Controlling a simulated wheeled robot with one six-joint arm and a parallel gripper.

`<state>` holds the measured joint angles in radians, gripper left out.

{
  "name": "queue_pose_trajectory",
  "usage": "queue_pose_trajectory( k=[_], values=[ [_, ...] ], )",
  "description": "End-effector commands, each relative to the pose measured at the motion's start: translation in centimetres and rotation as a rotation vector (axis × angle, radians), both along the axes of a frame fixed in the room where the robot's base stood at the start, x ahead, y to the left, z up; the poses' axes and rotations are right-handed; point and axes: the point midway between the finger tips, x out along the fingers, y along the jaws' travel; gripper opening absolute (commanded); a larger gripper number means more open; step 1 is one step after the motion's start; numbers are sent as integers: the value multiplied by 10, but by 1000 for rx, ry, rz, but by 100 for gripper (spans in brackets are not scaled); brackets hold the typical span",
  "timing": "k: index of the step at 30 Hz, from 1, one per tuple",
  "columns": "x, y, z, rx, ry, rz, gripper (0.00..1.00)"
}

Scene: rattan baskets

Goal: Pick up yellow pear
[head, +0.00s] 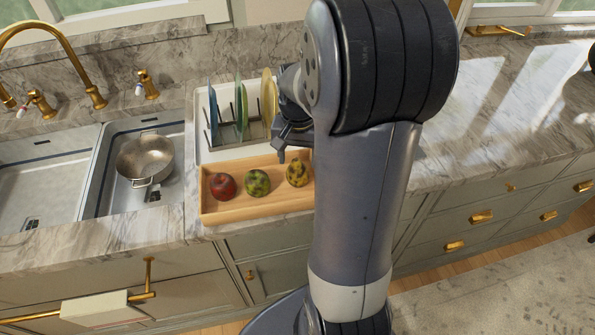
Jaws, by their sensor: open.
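A yellow pear (297,172) with dark specks lies at the right end of a shallow wooden tray (230,213) on the marble counter. A green mottled fruit (257,183) and a red fruit (222,186) lie to its left in the same tray. My gripper (284,150) is open and empty, just above and behind the pear, apart from it in the picture. My arm hides part of the gripper and the tray's right end.
A dish rack (208,136) with several upright coloured plates stands right behind the tray, near my gripper. A double sink holds a metal pot (145,158) at left. A brass faucet (62,50) rises behind it. Sunlit counter is clear at right.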

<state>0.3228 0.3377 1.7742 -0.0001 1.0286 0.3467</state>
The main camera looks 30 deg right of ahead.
Motion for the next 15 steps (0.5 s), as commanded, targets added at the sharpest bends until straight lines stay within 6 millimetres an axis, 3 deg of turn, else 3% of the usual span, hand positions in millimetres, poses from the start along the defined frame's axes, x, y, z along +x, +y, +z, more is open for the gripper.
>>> queue_pose_trajectory(
  k=[9,15],
  values=[
    [1,-1,-39,2,6,0,59],
    [2,-1,-50,1,1,0,59]
  ],
)
